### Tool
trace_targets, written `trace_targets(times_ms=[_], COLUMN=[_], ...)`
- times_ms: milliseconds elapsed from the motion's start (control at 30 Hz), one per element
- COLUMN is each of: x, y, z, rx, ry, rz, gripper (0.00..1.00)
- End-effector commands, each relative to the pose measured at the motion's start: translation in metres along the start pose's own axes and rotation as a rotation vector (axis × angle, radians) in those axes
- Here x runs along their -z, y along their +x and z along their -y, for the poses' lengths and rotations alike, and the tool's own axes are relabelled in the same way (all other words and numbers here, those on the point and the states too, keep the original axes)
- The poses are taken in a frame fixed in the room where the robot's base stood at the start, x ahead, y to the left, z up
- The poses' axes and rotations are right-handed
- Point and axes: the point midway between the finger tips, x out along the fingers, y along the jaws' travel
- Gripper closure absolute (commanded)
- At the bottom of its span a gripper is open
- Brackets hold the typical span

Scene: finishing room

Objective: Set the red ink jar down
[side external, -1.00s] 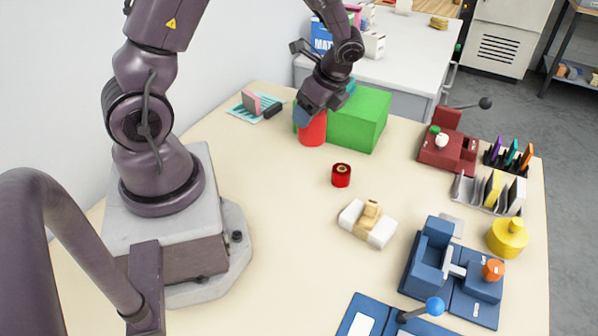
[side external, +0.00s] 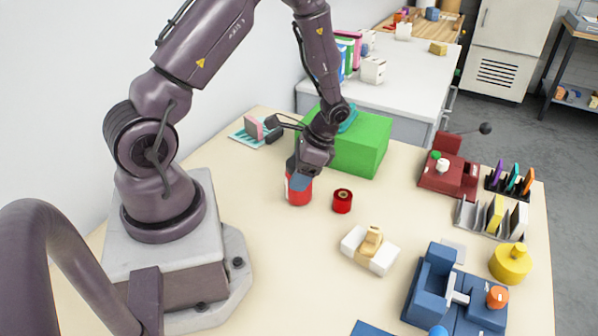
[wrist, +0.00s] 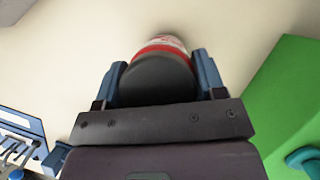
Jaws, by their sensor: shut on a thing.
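The red ink jar (side external: 299,194) is a red cylinder with a white patch, upright at or just above the pale table, left of a small red roll. I cannot tell whether its base touches the table. My gripper (side external: 300,180) comes down on it from above and is shut on it. In the wrist view the jar (wrist: 160,42) shows its dark top and a red and white label between the two blue fingers of my gripper (wrist: 163,72). The gripper hides part of the jar.
A green box (side external: 362,150) stands behind the gripper, with a teal thing on top. The small red roll (side external: 342,201) is close at right. A white block with a tan piece (side external: 370,250) lies nearer. Open table lies in front and to the left of the jar.

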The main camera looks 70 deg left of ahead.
Motion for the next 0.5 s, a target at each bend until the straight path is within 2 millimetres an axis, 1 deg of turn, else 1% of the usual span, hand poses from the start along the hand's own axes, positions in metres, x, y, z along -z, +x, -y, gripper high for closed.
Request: trace_targets(times_ms=[333, 367, 400, 467, 500], x=[0.0014, 0.0016, 0.0015, 0.0014, 0.0014], y=[0.0027, 0.0033, 0.003, 0.0029, 0.0028], z=[0.0003, 0.0001, 0.0002, 0.0002, 0.0002], rx=[0.001, 0.001, 0.001, 0.001, 0.001], ry=[0.001, 0.001, 0.001, 0.001, 0.001], rz=[0.0, 0.001, 0.0, 0.0, 0.0], gripper=[0.71, 0.34, 0.25, 0.11, 0.11])
